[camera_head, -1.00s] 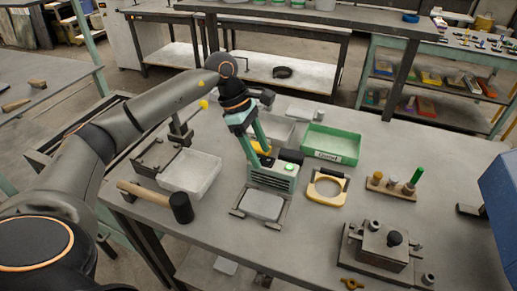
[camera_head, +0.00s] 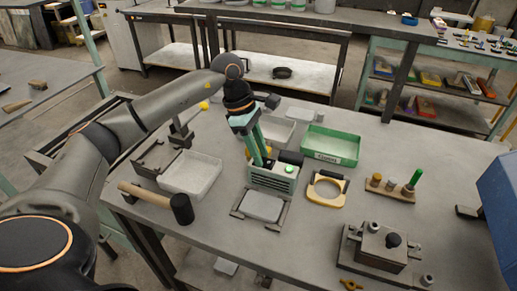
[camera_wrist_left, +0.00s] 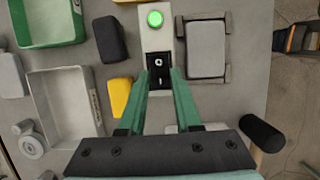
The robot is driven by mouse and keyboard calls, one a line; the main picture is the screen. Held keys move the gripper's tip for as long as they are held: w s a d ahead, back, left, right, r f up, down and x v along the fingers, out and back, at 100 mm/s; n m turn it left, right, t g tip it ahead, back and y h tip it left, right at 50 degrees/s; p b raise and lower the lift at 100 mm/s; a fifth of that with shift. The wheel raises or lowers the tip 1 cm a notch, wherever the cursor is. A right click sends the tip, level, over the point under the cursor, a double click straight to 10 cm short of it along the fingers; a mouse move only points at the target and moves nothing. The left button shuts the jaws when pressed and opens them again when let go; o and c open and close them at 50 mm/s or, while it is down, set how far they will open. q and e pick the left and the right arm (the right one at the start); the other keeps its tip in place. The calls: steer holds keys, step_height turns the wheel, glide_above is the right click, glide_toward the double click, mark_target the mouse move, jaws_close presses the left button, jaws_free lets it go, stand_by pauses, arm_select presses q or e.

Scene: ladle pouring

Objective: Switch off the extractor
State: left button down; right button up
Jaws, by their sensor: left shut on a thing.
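The extractor (camera_head: 272,178) is a small grey-green box on the workbench with a green lamp (camera_head: 290,169) on top. In the left wrist view the lamp (camera_wrist_left: 155,18) is lit bright green, and a black rocker switch (camera_wrist_left: 159,78) with white marks sits below it. My left gripper (camera_head: 264,163) comes down on the extractor from above. In the left wrist view its green fingers (camera_wrist_left: 161,73) lie on both sides of the switch and are shut on it. Exact finger contact is hard to see. My right gripper is not in view.
A black-headed mallet (camera_head: 180,208) and a pale tray (camera_head: 190,173) are left of the extractor. A metal block fixture (camera_head: 380,250) stands at the front right.

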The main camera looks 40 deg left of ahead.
arm_select(q)
steer(key=shift+d+r+y+p, duration=0.25)
steer(key=shift+r+y+p, duration=0.1)
steer(key=shift+y+p, duration=0.05)
steer(key=shift+w+d+f+g+y+p, duration=0.1)
steer(key=shift+f+g+y+p, duration=0.2)
steer(key=shift+y, duration=0.4)
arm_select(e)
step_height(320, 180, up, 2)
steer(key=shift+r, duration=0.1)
arm_select(q)
steer(key=c, duration=0.6)
jaws_free()
steer(key=shift+r, duration=0.1)
step_height(320, 180, up, 12)
steer(key=a, duration=0.1)
steer(key=shift+s+a+r+b, duration=0.15)
steer(key=shift+s+a+b, duration=0.05)
steer(key=shift+a+b, duration=0.15)
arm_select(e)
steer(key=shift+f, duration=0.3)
